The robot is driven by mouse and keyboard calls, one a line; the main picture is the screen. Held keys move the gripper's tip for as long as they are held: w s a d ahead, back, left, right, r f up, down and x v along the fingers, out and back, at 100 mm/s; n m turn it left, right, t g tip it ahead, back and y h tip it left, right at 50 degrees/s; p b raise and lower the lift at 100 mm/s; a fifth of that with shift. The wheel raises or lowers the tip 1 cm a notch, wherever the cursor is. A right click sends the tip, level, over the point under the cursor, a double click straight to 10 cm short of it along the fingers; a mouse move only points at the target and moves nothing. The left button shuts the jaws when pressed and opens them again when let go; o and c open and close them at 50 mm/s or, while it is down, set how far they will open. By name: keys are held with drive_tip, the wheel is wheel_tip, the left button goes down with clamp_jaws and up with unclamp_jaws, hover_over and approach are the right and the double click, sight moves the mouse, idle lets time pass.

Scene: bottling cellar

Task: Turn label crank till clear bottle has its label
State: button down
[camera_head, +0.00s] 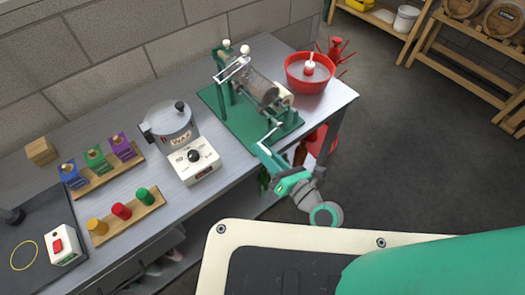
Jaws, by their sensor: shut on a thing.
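The labelling machine stands on a green base plate (222,119) at the right part of the bench. A clear bottle (252,84) lies on its side in the machine. A pale cream roll or block (282,99) sits beside the bottle's near right end. I cannot tell whether a label is on the glass. The label crank (274,131) sticks out at the machine's front edge, by the bench edge. My gripper (265,148) reaches it from below right and is shut on the crank's handle, which the fingers mostly hide.
A red basin (309,73) and a red rack with prongs (336,47) stand behind right. A wax pot (171,125), a block rack (104,173) and a rack of coloured caps (127,216) stand left. Floor at right is clear.

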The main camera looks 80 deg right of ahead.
drive_tip(key=c, duration=1.7)
unclamp_jaws()
drive_tip(key=shift+s+d+r, duration=0.2)
drive_tip(key=shift+s+r, duration=0.05)
drive_tip(key=shift+r, duration=0.05)
drive_tip(key=shift+f, duration=0.1)
drive_tip(key=shift+a, duration=0.1)
drive_tip(key=v, duration=1)
drive_tip(key=shift+s+a, duration=0.15)
drive_tip(key=shift+a, duration=0.15)
drive_tip(key=shift+c, duration=0.6)
